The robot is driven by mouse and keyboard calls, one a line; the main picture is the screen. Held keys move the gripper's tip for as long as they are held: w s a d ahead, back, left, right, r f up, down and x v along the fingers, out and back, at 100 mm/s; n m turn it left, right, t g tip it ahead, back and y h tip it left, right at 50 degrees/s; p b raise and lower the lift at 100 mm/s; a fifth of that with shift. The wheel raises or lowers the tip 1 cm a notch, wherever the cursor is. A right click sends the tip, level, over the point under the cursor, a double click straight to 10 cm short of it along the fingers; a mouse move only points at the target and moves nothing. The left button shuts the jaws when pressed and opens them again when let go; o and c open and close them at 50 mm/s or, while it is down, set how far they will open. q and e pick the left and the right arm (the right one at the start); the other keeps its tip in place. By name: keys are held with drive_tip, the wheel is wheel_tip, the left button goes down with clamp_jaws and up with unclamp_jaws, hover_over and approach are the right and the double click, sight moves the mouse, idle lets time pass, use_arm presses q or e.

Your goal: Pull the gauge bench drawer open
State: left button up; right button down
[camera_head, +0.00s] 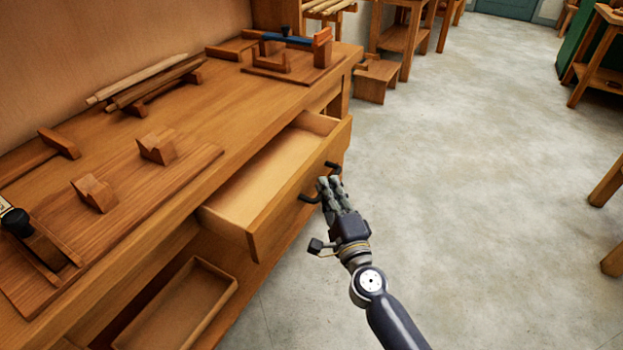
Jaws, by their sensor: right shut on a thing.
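The gauge bench (222,92) is a long wooden workbench along the left wall. Its drawer (266,190) sticks out from the front, partly open, and looks empty inside. A dark bar handle (310,198) is on the drawer front. My right gripper (328,186) is at the handle, shut on it, with the fingers covering its middle. My right arm comes in from the bottom. My left gripper is not in view.
Wooden blocks on a board (125,190), sticks (150,82) and a blue-handled tool (287,39) lie on the bench top. An open tray (232,288) sits on the lower shelf. A small stool (377,80) stands beyond the bench. The grey floor (480,190) to the right is clear.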

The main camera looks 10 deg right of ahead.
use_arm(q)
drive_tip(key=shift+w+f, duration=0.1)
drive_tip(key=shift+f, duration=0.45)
use_arm(e)
drive_tip(key=s+d, duration=0.4)
drive_tip(key=d, duration=0.2)
drive_tip(key=shift+s, duration=0.2)
drive_tip(key=c, duration=1.7)
unclamp_jaws()
drive_tip(key=shift+o, duration=0.2)
drive_tip(key=s+d+f, duration=0.1)
drive_tip(key=s, duration=1)
drive_tip(key=shift+s+d+f, duration=0.35)
